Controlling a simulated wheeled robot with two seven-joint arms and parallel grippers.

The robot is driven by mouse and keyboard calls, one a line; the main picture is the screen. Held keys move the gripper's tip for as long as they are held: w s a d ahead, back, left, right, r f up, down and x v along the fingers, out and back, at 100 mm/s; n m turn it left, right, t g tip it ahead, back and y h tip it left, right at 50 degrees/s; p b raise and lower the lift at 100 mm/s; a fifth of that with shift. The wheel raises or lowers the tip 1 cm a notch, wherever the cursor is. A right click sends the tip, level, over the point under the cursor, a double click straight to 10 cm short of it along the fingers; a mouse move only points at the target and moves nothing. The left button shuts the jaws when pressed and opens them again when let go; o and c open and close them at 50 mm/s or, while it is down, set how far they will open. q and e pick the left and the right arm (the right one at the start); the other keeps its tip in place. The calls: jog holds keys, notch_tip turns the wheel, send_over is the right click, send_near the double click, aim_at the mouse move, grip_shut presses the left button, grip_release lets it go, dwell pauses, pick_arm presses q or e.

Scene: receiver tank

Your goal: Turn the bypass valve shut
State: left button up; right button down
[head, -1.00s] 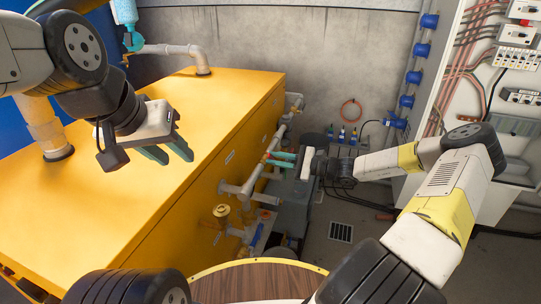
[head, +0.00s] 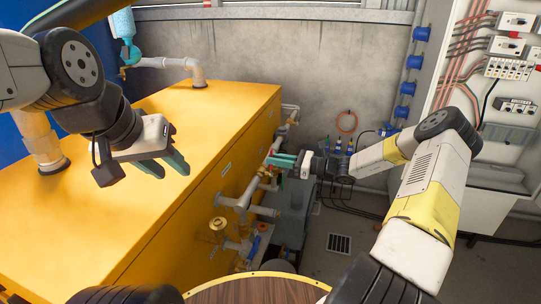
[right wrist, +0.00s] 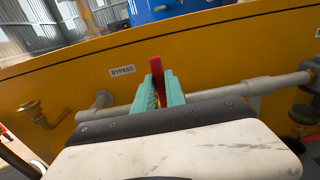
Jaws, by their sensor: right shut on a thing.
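The bypass valve's red handle (right wrist: 156,72) stands up between the teal fingers of my right gripper (right wrist: 158,88) in the right wrist view. The fingers are shut on it. A white BYPASS label (right wrist: 122,71) is on the yellow tank wall just left of it. In the head view my right gripper (head: 281,160) reaches the pipework at the tank's right side, and the handle is mostly hidden there. My left gripper (head: 165,167) is open and empty above the yellow tank's top (head: 130,190).
Grey pipes (head: 262,210) and a brass fitting (head: 217,225) stick out from the tank's side. A blue-handled valve (head: 254,247) sits low among them. An open electrical cabinet (head: 480,150) stands at the right. The floor around the drain grate (head: 339,243) is clear.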

jog(key=shift+w+d, duration=0.1)
dwell(0.4)
jog(key=c, duration=1.4)
grip_release()
jog(key=v, duration=0.7)
jog(key=shift+d, duration=0.35)
